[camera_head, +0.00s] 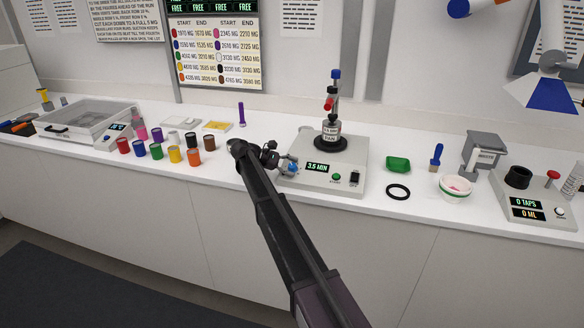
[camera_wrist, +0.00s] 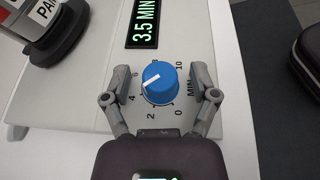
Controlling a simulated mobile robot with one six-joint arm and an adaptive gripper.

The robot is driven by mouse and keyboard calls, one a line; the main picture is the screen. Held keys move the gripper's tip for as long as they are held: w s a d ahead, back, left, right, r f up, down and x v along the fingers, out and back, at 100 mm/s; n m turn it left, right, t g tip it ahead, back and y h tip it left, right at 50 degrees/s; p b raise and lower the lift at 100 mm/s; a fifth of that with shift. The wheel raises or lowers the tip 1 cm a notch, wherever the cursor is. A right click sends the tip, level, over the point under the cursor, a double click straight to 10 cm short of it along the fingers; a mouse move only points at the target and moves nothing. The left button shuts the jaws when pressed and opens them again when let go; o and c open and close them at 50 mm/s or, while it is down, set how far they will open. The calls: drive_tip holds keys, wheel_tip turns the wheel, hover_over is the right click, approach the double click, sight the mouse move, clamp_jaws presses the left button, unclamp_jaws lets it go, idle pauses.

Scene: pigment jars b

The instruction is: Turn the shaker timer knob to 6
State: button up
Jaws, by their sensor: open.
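The shaker (camera_head: 322,170) stands on the counter in the head view, with a lit display (camera_head: 317,167) reading 3.5 MIN. The dial is numbered in even steps from 0 to 10. My gripper (camera_wrist: 162,70) is open, with one finger on each side of the knob and a visible gap on both sides. In the head view my gripper (camera_head: 288,163) is at the shaker's left front corner and partly covers the knob.
Several coloured jars (camera_head: 175,154) stand to the left. A green cloth-like item (camera_head: 398,164) and a black ring (camera_head: 398,191) lie to the right. The counter's front edge is close below.

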drive_tip(key=shift+n+t, duration=0.3)
drive_tip(key=shift+t, duration=0.1)
drive_tip(key=n+t+b, duration=0.2)
drive_tip(key=shift+s+f+t+h, duration=0.1)
drive_tip(key=shift+s+t+h, duration=0.1)
drive_tip(key=shift+t+h, duration=0.15)
drive_tip(key=n+t+y+b, duration=0.1)
drive_tip(key=n+t+b, duration=0.1)
drive_tip(key=n+t, duration=0.4)
drive_tip(key=shift+d+n+t, duration=0.1)
drive_tip(key=shift+n+t, duration=0.3)
drive_tip(key=shift+t, duration=0.25)
drive_tip(key=shift+n+t+y+b, duration=0.65)
drive_tip(key=shift+n+t+y, duration=0.8)
drive_tip(key=shift+n+t, duration=0.9)
drive_tip(key=shift+n+t+y, duration=0.85)
drive_tip(key=shift+n+y, duration=0.65)
drive_tip(key=shift+n, duration=0.05)
drive_tip(key=shift+n+t+y, duration=0.8)
drive_tip(key=shift+n+y, duration=0.7)
